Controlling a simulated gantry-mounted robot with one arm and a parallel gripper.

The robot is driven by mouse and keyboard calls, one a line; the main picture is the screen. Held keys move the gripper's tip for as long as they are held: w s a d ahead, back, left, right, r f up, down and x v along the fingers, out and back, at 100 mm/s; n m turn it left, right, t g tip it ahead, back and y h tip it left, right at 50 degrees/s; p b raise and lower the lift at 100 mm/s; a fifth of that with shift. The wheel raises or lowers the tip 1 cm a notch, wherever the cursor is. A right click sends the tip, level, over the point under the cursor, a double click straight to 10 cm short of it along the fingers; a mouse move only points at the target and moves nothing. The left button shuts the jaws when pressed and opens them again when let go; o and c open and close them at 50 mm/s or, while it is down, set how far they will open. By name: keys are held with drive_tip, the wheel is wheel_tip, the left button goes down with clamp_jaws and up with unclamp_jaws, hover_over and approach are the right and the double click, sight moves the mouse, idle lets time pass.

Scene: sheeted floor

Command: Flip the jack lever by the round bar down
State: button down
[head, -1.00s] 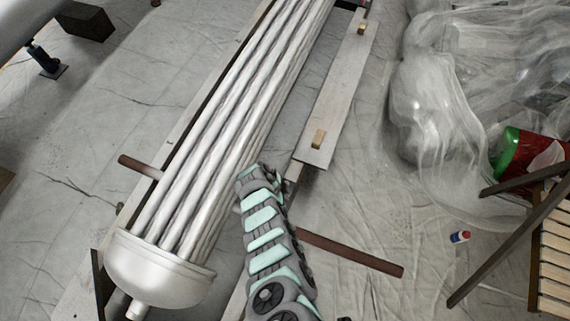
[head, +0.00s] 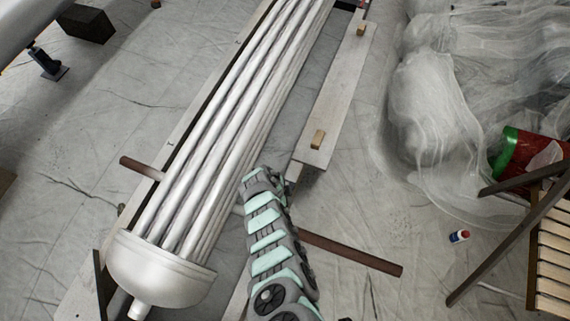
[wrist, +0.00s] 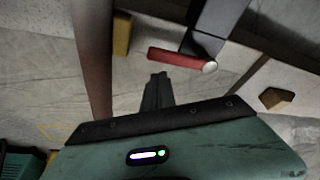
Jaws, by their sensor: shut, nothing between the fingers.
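In the wrist view, a red lever (wrist: 178,59) with a pale round tip lies nearly level below a dark grey bracket (wrist: 215,28). The round brown bar (wrist: 94,65) runs up the left side of that view. It also shows in the head view (head: 345,252), crossing under the tube bundle. My gripper (wrist: 159,76) is shut and empty, its fingertips just below the lever in the picture. I cannot tell whether they touch it. In the head view my arm covers the lever, and my fingers do not show.
The tube bundle (head: 222,130) with its rounded metal end cap (head: 158,273) is left of my arm. A board with wooden blocks (head: 338,95) lies right of it. Plastic sheeting (head: 450,100) and a slatted wooden piece (head: 553,255) are at the right.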

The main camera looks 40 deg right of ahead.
wheel_tip(320, 180, up, 10)
drive_tip(key=p, duration=0.5)
drive_tip(key=shift+w+f, duration=0.25)
drive_tip(key=shift+w, duration=0.15)
